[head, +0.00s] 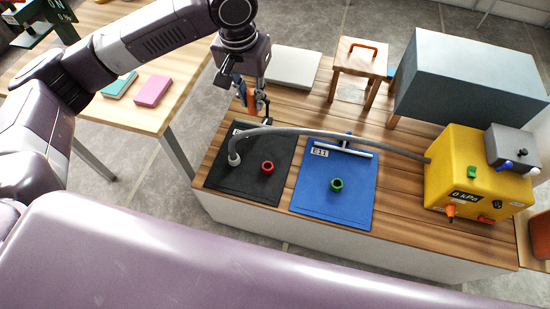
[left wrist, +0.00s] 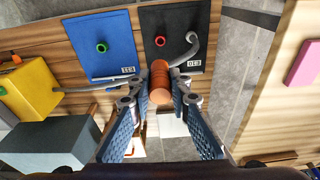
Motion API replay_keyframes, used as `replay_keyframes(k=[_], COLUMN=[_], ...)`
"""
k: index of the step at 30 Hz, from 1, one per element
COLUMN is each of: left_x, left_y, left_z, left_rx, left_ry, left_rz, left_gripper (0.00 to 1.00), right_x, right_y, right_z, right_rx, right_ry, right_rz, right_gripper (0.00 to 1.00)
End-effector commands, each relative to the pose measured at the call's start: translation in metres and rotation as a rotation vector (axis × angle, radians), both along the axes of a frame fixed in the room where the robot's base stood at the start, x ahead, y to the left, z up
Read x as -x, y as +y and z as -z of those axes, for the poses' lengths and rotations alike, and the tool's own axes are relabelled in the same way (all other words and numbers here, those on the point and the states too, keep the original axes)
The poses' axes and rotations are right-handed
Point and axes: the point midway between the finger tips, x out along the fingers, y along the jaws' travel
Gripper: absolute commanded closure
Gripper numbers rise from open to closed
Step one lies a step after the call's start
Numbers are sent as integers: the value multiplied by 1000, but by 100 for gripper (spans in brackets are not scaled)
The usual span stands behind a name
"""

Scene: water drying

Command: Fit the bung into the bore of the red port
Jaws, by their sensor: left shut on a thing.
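The red port (head: 268,167) is a small ring with a dark bore on the black mat. It also shows in the left wrist view (left wrist: 160,41). My left gripper (head: 253,112) is shut on the orange bung (head: 252,103), above the bench behind the black mat. In the left wrist view the cylindrical bung (left wrist: 160,83) sits between the two fingertips, apart from the red port. My right gripper is in neither view.
A grey hose (head: 340,136) arches from the yellow pump box (head: 460,165) to the black mat (head: 258,192), ending left of the red port. A blue mat (head: 334,211) holds a green port (head: 336,185) and a T-shaped handle. A stool and grey-blue block stand behind.

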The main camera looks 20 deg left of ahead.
Motion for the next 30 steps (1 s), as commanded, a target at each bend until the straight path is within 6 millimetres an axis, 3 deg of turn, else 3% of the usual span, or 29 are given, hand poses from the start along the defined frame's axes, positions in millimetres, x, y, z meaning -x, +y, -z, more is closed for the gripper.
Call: replay_keyframes(k=[1,9,15,18,21,30], left_x=[-10,-53,-71,-76,-78,-80], left_y=[-2,-6,-3,-1,0,1], left_z=[45,185,278,309,327,334], left_rx=[2,2,1,-1,0,-1], left_ry=[5,5,3,1,0,-3], left_rz=[11,99,163,187,203,215], left_gripper=[100,100,100,100,100,100], right_x=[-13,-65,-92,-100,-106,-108], right_y=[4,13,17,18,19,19], right_z=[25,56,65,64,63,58], right_rx=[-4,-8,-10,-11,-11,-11], right_ry=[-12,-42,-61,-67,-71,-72], right_rz=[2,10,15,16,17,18], right_gripper=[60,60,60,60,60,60])
